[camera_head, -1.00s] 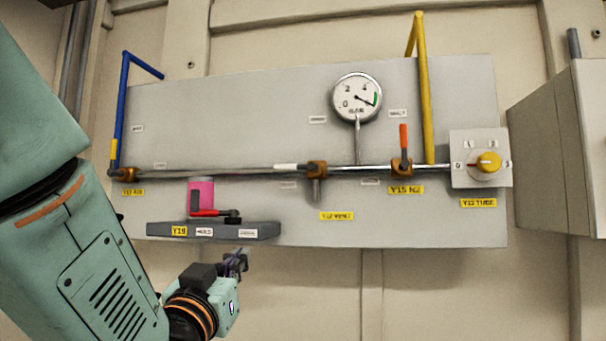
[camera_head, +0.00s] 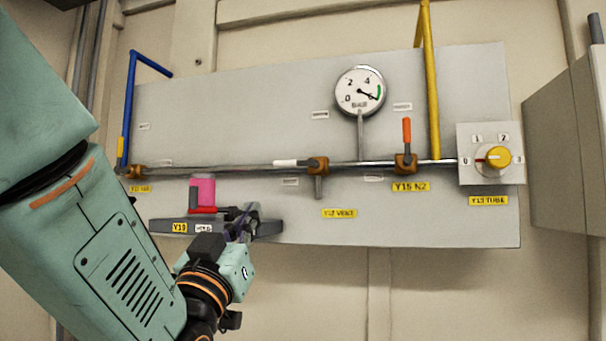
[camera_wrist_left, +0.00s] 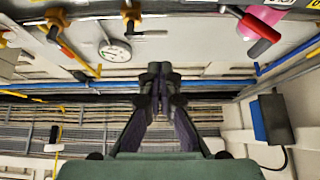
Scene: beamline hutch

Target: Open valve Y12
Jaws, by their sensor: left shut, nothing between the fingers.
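Valve Y12 is the brass valve body (camera_head: 317,165) above the yellow "Y12 VENT" label (camera_head: 339,213). Its white lever (camera_head: 287,162) points left, along the horizontal pipe. A short stub hangs below the body. In the left wrist view, a brass valve body (camera_wrist_left: 130,14) with a white lever (camera_wrist_left: 153,33) shows at the top. My left gripper (camera_head: 244,218) is below and left of Y12, in front of the grey shelf, apart from the valve. Its fingers (camera_wrist_left: 158,75) are shut and empty. My right gripper is not in view.
Valve Y15 has an upright orange lever (camera_head: 407,131).

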